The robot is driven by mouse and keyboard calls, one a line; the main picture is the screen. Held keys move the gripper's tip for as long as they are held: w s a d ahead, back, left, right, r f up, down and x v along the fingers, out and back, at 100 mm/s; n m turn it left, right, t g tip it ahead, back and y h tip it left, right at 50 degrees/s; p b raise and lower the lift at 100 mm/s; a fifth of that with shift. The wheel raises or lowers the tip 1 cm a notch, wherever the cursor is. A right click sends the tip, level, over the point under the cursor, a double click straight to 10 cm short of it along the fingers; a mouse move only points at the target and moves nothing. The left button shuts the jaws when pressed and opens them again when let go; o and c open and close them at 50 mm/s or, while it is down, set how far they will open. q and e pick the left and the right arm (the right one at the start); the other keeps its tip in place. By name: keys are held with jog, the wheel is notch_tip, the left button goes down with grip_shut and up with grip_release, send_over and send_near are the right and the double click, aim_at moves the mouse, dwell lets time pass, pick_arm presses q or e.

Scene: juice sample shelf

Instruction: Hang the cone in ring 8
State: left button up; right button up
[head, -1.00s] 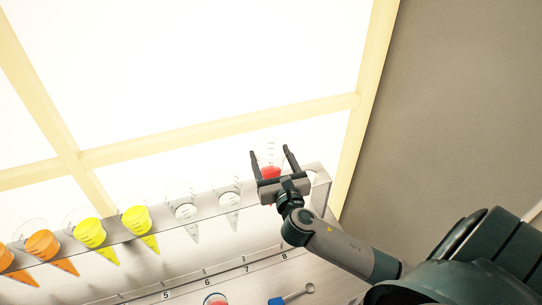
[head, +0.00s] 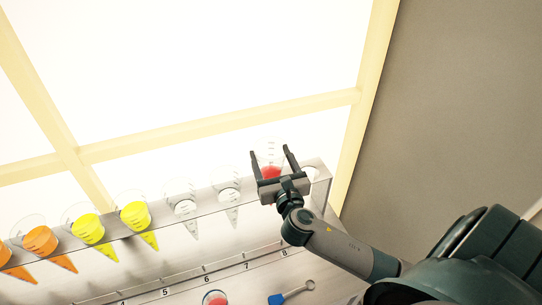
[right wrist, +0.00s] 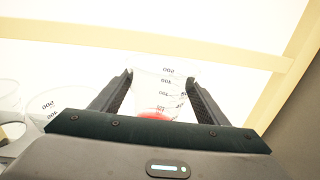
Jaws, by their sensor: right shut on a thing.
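My right gripper (head: 270,153) is shut on a clear graduated cone (head: 270,151) with red content low inside. The cone is upright, mouth up, and its tip is hidden behind the gripper. It is at the right end of the shelf (head: 205,207); I cannot tell whether it is over or inside a ring. The right wrist view shows the held cone (right wrist: 163,88) between both fingers. My left gripper is not in view.
Two clear cones (head: 182,207) (head: 229,196) hang left of the gripper, then yellow cones (head: 135,216) and orange cones (head: 41,240). A numbered rail (head: 225,270) runs below. A blue-handled tool (head: 290,294) and a red-filled round container (head: 214,298) lie lower down.

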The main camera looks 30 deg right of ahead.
jog(key=shift+f+b, duration=1.35)
jog(key=shift+f, duration=0.75)
dwell(0.3)
jog(key=shift+p, duration=0.3)
dwell(0.6)
jog(key=shift+f+b, duration=0.55)
jog(key=shift+f, duration=0.4)
dwell(0.4)
jog(key=o, duration=1.6)
jog(key=shift+s, duration=0.15)
jog(key=shift+b+v, duration=2.4)
jog(key=shift+v, duration=6.2)
